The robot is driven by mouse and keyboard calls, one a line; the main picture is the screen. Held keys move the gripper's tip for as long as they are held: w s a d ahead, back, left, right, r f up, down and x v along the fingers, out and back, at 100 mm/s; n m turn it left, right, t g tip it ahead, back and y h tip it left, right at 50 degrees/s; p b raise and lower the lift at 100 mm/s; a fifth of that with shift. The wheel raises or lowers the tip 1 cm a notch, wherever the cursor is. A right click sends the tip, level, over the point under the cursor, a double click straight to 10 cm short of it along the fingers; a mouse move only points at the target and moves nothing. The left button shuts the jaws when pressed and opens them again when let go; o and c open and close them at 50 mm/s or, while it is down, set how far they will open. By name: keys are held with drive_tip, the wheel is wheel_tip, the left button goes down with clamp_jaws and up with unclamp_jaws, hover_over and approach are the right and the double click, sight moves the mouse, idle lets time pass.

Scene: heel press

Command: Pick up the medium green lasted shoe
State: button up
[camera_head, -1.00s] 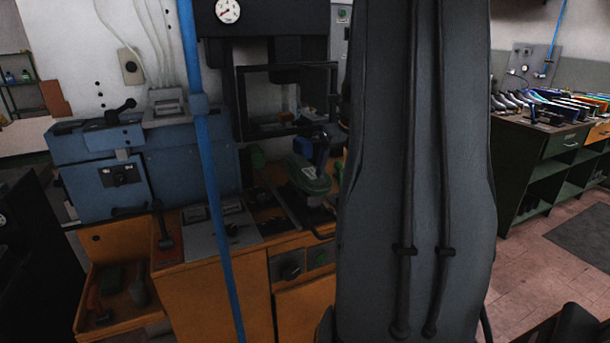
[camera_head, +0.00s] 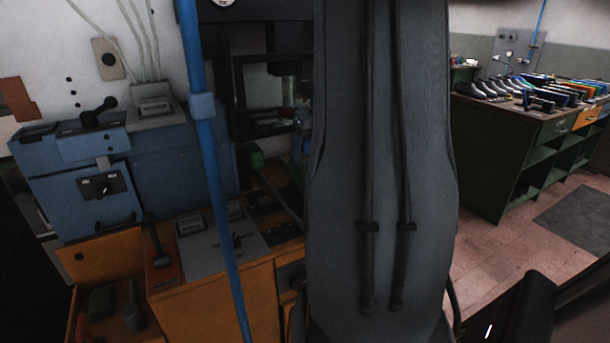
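The green lasted shoe is not visible now. The spot at the press (camera_head: 268,85) where it showed earlier is mostly behind my own grey arm, which fills the middle of the view. A small blue part (camera_head: 299,148) shows at the arm's left edge; I cannot tell what it belongs to. My gripper is not in view.
An orange cabinet (camera_head: 215,310) with a grey control panel stands left of my arm, beside a blue machine (camera_head: 75,185). A blue pole (camera_head: 207,150) crosses in front. At right, a green bench (camera_head: 490,150) carries several shoes or lasts (camera_head: 487,88). Open floor lies before it.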

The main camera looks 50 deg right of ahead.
sight(308, 164)
drive_tip(key=shift+p+x, duration=0.3)
drive_tip(key=shift+x, duration=0.85)
drive_tip(key=shift+d+p+x, duration=0.15)
drive_tip(key=shift+p+x, duration=0.3)
drive_tip(key=shift+x, duration=0.9)
drive_tip(key=shift+d+p+x, duration=0.15)
drive_tip(key=shift+p+x, duration=0.3)
drive_tip(key=shift+x, duration=0.85)
drive_tip(key=c, duration=1.2)
drive_tip(key=shift+r, duration=0.1)
drive_tip(key=shift+c, duration=0.8)
drive_tip(key=shift+r, duration=0.1)
